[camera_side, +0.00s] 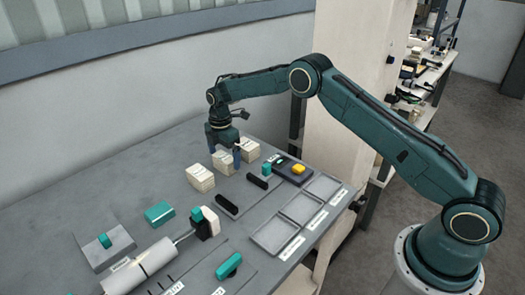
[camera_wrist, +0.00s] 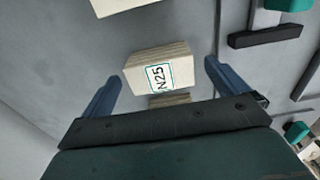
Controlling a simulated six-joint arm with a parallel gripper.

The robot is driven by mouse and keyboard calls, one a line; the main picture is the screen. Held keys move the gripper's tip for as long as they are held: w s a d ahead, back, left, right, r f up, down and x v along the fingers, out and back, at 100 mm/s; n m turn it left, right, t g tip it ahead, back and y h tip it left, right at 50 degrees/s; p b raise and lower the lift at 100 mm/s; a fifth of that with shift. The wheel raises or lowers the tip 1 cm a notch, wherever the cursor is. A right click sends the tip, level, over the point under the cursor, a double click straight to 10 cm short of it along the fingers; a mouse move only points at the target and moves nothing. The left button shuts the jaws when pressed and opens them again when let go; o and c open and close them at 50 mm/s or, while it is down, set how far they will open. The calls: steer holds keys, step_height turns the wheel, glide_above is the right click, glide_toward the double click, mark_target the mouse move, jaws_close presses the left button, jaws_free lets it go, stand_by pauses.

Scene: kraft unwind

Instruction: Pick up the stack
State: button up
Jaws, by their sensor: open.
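Three small cream stacks stand in a row on the grey table in the side view: a near stack (camera_side: 200,179), a middle stack (camera_side: 224,164) and a far stack (camera_side: 249,150). My gripper (camera_side: 224,158) points down at the middle stack, its blue fingers apart on either side of it. In the wrist view, a stack with a teal-edged label reading N25 (camera_wrist: 157,72) lies between the open fingers of my gripper (camera_wrist: 161,70), with gaps on both sides. Whether the fingers reach fully down beside it is unclear. The task does not say which stack is meant.
Three shallow grey trays (camera_side: 276,237) line the table's right side. A dark box with a yellow button (camera_side: 298,169) and black bars (camera_side: 227,204) are close to the stacks. A white roll (camera_side: 140,266) and teal blocks (camera_side: 159,213) are nearer the front. The back-left table is clear.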

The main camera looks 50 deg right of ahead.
mark_target(224, 157)
steer(key=shift+f, duration=1.65)
steer(key=c, duration=1.1)
